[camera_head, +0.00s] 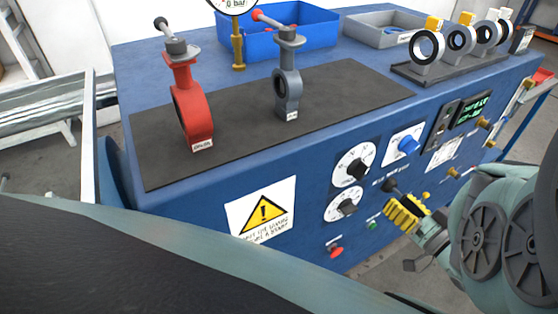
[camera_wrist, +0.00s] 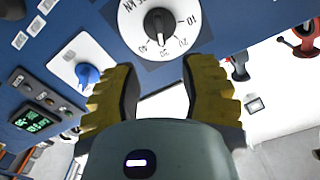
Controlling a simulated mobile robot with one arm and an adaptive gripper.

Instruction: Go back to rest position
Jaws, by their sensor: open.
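My gripper (camera_head: 407,212) is at the right of the head view, in front of the blue bench's front panel. In the wrist view my gripper (camera_wrist: 160,85) shows two yellow-and-black fingers standing apart with nothing between them. Just beyond the fingertips is a white dial with a black knob (camera_wrist: 158,27). In the head view two white dials with black knobs, an upper one (camera_head: 355,165) and a lower one (camera_head: 343,204), lie left of my gripper. I cannot tell whether the fingers touch the panel.
A red valve (camera_head: 190,105) and a grey valve (camera_head: 287,85) stand on the dark mat (camera_head: 240,112). A blue bin (camera_head: 305,30), a grey tray (camera_head: 378,27) and a rack (camera_head: 450,66) of ring-shaped parts are behind. A blue knob (camera_head: 407,146) and red button (camera_head: 335,249) sit on the panel.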

